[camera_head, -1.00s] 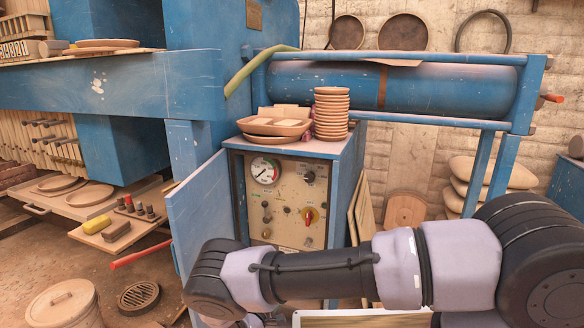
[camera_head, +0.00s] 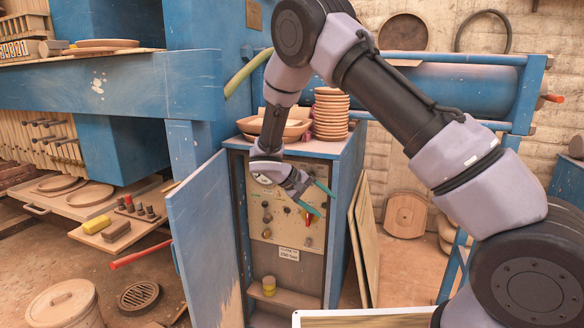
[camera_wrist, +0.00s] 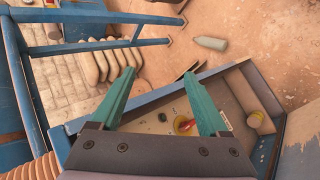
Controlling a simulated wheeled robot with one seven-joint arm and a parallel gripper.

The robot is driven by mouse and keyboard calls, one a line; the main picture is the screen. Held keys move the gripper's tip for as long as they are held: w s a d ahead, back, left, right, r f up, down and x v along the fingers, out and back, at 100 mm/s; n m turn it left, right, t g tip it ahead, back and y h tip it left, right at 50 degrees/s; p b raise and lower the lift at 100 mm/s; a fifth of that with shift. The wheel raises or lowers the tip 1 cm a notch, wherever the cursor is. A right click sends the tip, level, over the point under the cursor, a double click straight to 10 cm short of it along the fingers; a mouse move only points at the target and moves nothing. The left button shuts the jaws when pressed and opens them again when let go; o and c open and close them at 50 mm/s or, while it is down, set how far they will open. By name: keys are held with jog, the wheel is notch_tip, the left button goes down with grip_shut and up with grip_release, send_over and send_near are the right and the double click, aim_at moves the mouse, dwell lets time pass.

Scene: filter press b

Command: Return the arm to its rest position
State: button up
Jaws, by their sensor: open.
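My arm is bent up high in the head view, and its wrist hangs down before the open blue control cabinet (camera_head: 345,175). My gripper (camera_head: 326,205) has two teal fingers, spread apart, in front of the panel (camera_head: 265,225). In the wrist view my gripper (camera_wrist: 158,73) is open with nothing between the fingertips. A red rotary knob (camera_wrist: 185,125) shows between the fingers, nearer the right one. In the head view the knob (camera_head: 308,218) is just below the lower finger. I cannot tell whether finger and panel touch. The pressure gauge is mostly hidden behind my wrist.
The cabinet door (camera_head: 204,235) stands open at the left. A stack of clay dishes (camera_head: 331,115) and a shallow bowl stand on the cabinet top, close to my forearm. A blue rail frame (camera_head: 530,95) lies behind the arm. A yellow-topped jar (camera_head: 268,285) sits on the lower shelf.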

jog(key=s+d+r+m+g+y, duration=0.15)
jog(key=s+d+r+y, duration=0.35)
jog(key=r, duration=0.6)
jog(key=s+d+r+m+y, duration=0.2)
jog(key=s+d+r+m, duration=0.15)
jog(key=d+r, duration=0.45)
jog(key=s+d+r+m+t+y, duration=0.1)
jog(key=s+r+t+y, duration=0.1)
jog(key=s+r, duration=0.5)
jog(key=s+d+r+m+t+y, duration=0.1)
jog(key=s+r+t, duration=0.3)
jog(key=s, duration=0.6)
notch_tip(320, 180, up, 3)
jog(key=shift+d+f+m+y, duration=0.15)
jog(key=shift+d+m+y, duration=0.2)
jog(key=shift+y, duration=0.25)
jog(key=shift+a, duration=0.15)
